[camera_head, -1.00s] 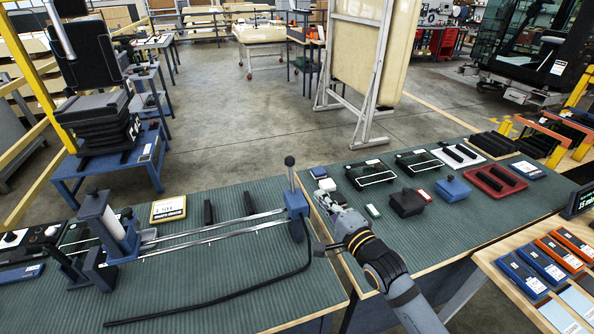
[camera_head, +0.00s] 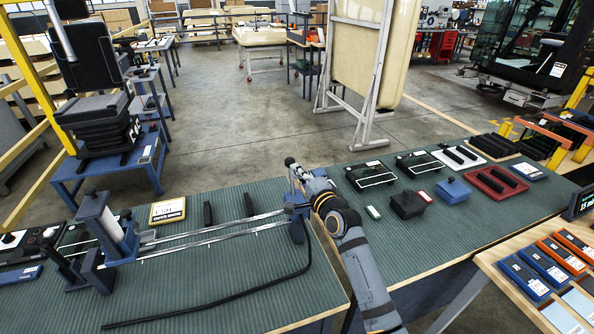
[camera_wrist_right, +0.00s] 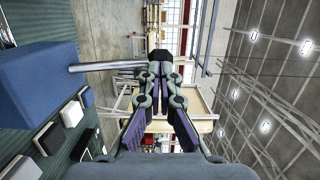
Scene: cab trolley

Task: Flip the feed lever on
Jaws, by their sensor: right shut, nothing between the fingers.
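The feed lever is a metal rod with a black knob (camera_head: 289,161), standing roughly upright on a blue block (camera_head: 297,210) at the right end of the rail fixture on the left bench. My right gripper (camera_head: 297,172) is close beside the lever's upper part, shut and empty. In the right wrist view the blue block (camera_wrist_right: 45,90) is at the left. The rod (camera_wrist_right: 105,66) runs from it to the dark knob (camera_wrist_right: 158,54), by my closed fingertips (camera_wrist_right: 155,68). I cannot tell whether they touch. My left gripper is out of view.
Long rails (camera_head: 220,229) run left from the block to a fixture with a white cylinder (camera_head: 113,222). A black hose (camera_head: 220,307) curves on the left bench. The right bench holds a black box (camera_head: 407,204) and a blue box (camera_head: 453,190). Air above the benches is free.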

